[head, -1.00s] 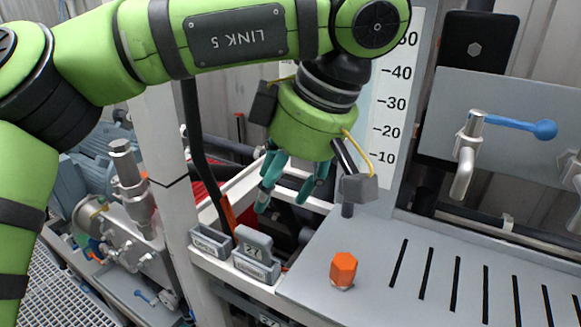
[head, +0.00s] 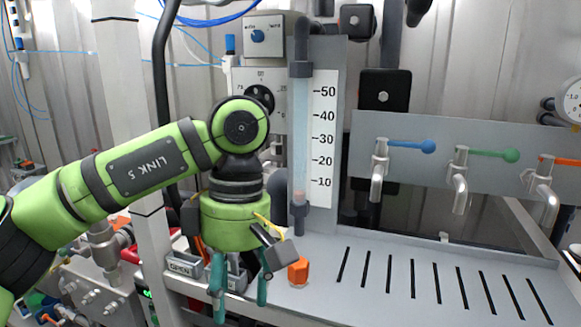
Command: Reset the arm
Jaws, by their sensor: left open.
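My left arm (head: 140,168) is green and comes in from the left in the head view, with its forearm rising to a high elbow-like joint. From there my left gripper (head: 240,300) hangs down with its teal fingers apart, open and empty. It hangs in front of the grey label blocks and the left end of the grey slotted tray (head: 405,262). An orange hexagonal knob (head: 298,271) stands on the tray just right of the gripper. My right gripper is out of view.
A clear level tube (head: 301,130) with a numbered scale (head: 322,130) stands behind the arm. Taps with blue (head: 408,146), green (head: 490,155) and orange (head: 560,160) handles hang over the tray. A white post (head: 130,120) stands behind the forearm. The tray's right part is clear.

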